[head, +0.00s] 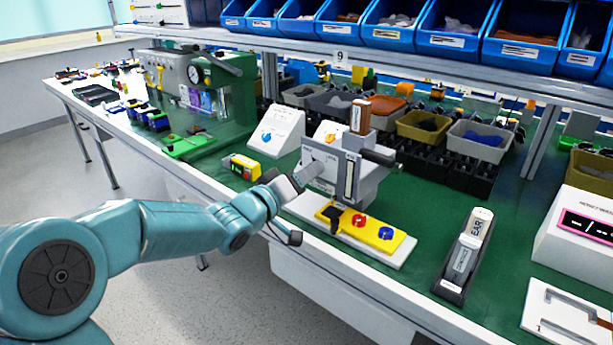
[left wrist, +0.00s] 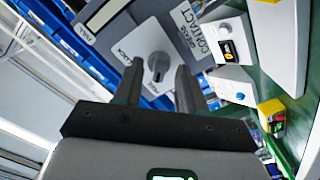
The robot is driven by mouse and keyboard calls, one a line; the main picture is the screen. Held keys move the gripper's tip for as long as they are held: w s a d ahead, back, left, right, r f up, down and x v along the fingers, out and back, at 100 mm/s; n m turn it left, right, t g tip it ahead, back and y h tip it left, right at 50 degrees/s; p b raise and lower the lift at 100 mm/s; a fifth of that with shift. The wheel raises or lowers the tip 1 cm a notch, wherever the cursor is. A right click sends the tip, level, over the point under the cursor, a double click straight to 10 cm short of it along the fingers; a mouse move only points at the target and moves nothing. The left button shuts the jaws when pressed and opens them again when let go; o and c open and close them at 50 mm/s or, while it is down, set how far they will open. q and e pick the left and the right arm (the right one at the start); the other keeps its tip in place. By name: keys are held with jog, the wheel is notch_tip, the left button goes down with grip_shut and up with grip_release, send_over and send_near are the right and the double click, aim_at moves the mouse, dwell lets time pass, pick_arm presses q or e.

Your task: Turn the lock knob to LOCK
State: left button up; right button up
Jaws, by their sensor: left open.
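I cannot read which word the knob points to. My left gripper (left wrist: 159,70) is open, with its dark fingers on either side of the knob; I cannot tell whether they touch it. In the head view my left gripper (head: 302,178) is at the left face of a grey box-shaped device (head: 345,165) on the green bench. The knob is hidden there. My right gripper is not in view.
A yellow plate (head: 385,235) with red and blue knobs lies in front of the device. A black handle (head: 378,157) sticks out on its right. White sloped boxes (head: 277,130) stand behind. A dark holder (head: 463,258) with labelled blocks stands to the right. Blue bins (head: 455,35) hang above.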

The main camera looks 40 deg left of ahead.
pick_arm(q)
jog(key=shift+w+d, duration=0.1)
jog(key=shift+w, duration=0.2)
grip_shut()
jog(key=shift+m+b, duration=4.65)
jog(key=shift+m, duration=4.35)
